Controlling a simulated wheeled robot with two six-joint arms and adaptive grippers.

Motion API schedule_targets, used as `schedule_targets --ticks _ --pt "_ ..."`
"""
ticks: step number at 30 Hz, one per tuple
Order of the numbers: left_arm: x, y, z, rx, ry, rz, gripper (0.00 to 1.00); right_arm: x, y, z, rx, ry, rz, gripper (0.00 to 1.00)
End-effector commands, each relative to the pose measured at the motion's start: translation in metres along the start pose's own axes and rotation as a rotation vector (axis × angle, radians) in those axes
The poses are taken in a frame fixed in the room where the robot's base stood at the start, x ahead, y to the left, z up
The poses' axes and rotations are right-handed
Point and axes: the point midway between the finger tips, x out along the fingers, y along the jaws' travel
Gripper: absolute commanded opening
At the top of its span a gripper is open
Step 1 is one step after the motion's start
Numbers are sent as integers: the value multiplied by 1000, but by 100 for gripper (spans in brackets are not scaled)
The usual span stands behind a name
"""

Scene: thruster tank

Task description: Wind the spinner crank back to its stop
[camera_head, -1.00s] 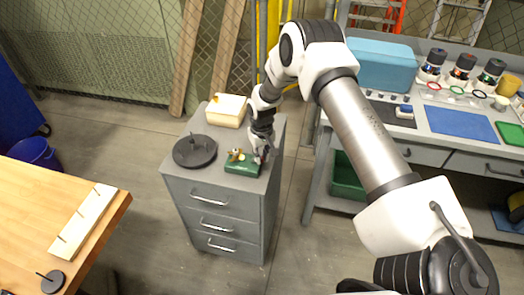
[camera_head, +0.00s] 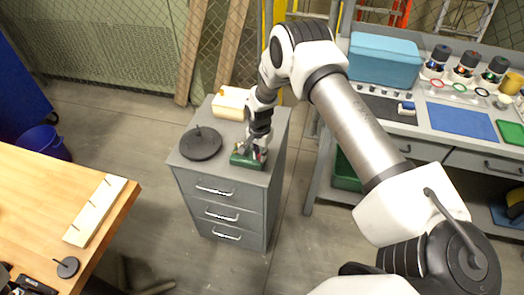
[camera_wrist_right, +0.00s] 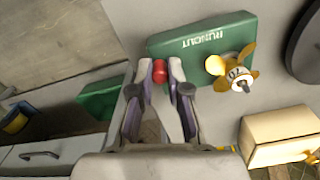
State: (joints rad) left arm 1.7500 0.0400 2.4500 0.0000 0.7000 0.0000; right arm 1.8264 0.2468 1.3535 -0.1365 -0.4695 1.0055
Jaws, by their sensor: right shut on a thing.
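The spinner unit is a green box (camera_wrist_right: 200,45) marked RUNOUT, with a yellow propeller (camera_wrist_right: 232,68) on its face. In the head view the green box (camera_head: 247,159) sits on top of the grey drawer cabinet. In the wrist view a red knob (camera_wrist_right: 158,72), apparently the crank's grip, sits between the fingertips of my right gripper (camera_wrist_right: 159,84). My right gripper (camera_head: 256,148) is shut on this knob and hides much of the box and the propeller in the head view. The crank arm itself is hidden. My left gripper is not in view.
On the cabinet (camera_head: 220,186), a dark round stand (camera_head: 201,144) is left of the box and a cream block (camera_head: 231,103) behind it. A wooden table (camera_head: 35,185) is at the left. A workbench with a blue case (camera_head: 383,62) and several jars is at the right.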

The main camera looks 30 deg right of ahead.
Motion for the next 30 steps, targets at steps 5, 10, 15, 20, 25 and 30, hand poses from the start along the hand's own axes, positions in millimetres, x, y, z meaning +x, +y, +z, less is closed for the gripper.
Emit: schedule_targets --ticks 5,10,15,20,25,30 --pt "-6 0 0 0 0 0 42 -1 -4 4 160 0 1 0" --pt "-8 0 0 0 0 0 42 0 -8 6 306 0 0 0" --pt "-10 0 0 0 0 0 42 0 -11 7 419 0 0 0" --pt "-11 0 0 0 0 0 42 0 -13 8 490 0 0 0" --pt "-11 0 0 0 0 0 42 0 -14 8 530 1 0 0" --pt "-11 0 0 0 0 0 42 0 -14 8 543 0 0 0"
